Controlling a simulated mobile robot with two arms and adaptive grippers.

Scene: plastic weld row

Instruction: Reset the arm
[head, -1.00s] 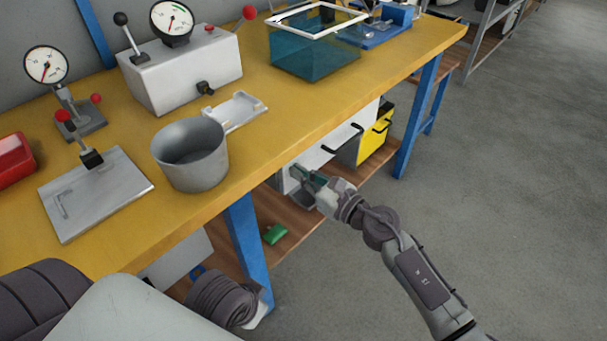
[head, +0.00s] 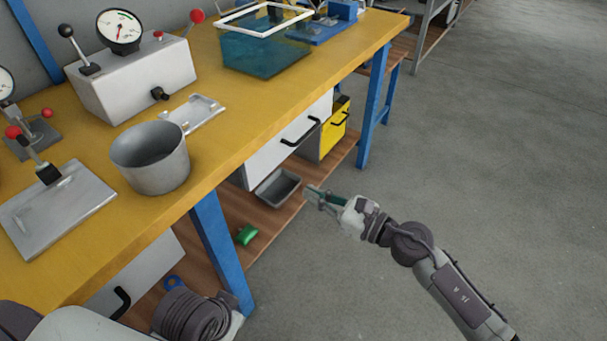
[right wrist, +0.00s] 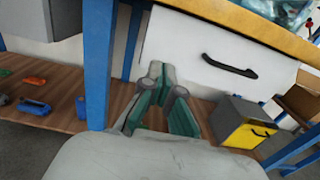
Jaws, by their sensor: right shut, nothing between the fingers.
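My right arm reaches in from the lower right in the head view. Its right gripper (head: 314,194) is shut and empty, in the air in front of the bench's lower shelf (head: 258,215), apart from the bench. In the right wrist view the right gripper (right wrist: 157,72) has its fingertips together in front of the white drawer (right wrist: 205,55). That white drawer (head: 290,135) is closed under the tabletop in the head view. Parts of my left arm show at the lower left of the head view, but its gripper is not visible.
The yellow bench top (head: 235,120) holds a grey pot (head: 150,160), a gauge box (head: 130,80) and a teal tank (head: 262,52). A grey tray (head: 278,188) and a green item (head: 246,235) lie on the lower shelf. Open floor (head: 480,150) lies to the right.

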